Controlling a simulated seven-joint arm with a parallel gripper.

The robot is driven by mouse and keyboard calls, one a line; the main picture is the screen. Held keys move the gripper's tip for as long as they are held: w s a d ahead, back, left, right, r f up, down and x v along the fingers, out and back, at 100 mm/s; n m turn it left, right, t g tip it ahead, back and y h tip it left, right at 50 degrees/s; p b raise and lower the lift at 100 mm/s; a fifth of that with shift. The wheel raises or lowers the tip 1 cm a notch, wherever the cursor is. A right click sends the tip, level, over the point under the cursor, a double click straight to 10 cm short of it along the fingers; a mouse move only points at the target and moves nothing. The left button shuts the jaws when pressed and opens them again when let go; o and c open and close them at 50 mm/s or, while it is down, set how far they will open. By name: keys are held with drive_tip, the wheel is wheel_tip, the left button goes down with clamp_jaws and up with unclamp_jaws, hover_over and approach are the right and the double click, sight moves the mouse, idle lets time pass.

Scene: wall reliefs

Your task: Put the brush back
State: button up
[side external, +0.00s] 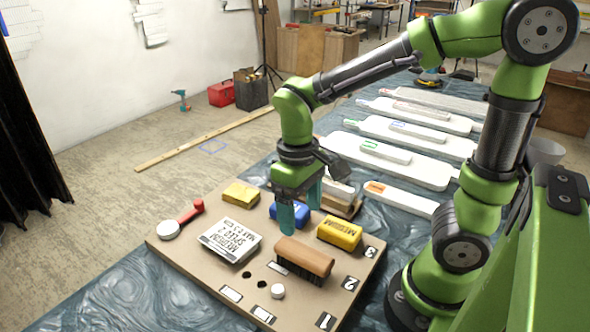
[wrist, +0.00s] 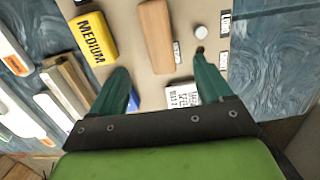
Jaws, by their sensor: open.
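The brush (side external: 304,258), with a brown wooden back and dark bristles, rests on the tan board (side external: 195,278) near its front right. In the wrist view the brush's wooden back (wrist: 157,38) lies just ahead of the fingertips, roughly centred between them. My gripper (side external: 301,205) is open, pointing down over the board, behind the brush in the side view. Its two teal fingers, also seen in the wrist view (wrist: 161,70), are apart with nothing held between them. Numbered labels (side external: 349,284) line the board's edge.
Close around are a yellow MEDIUM block (side external: 340,233), a blue block (side external: 283,217) partly hidden by a finger, a white printed block (side external: 230,240), a yellow block (side external: 241,194), a red-handled tool (side external: 190,212) and a white knob (side external: 278,291). White panels (side external: 390,165) lie behind.

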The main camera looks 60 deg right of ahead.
wheel_tip(320, 180, up, 8)
drive_tip(key=s+d+m+t+y, duration=0.1)
drive_tip(key=s+d+m+t, duration=0.1)
drive_tip(key=t, duration=0.6)
drive_tip(key=shift+s+d+r+m+y, duration=0.15)
drive_tip(key=shift+s+d+m+y, duration=0.15)
drive_tip(key=shift+m, duration=0.6)
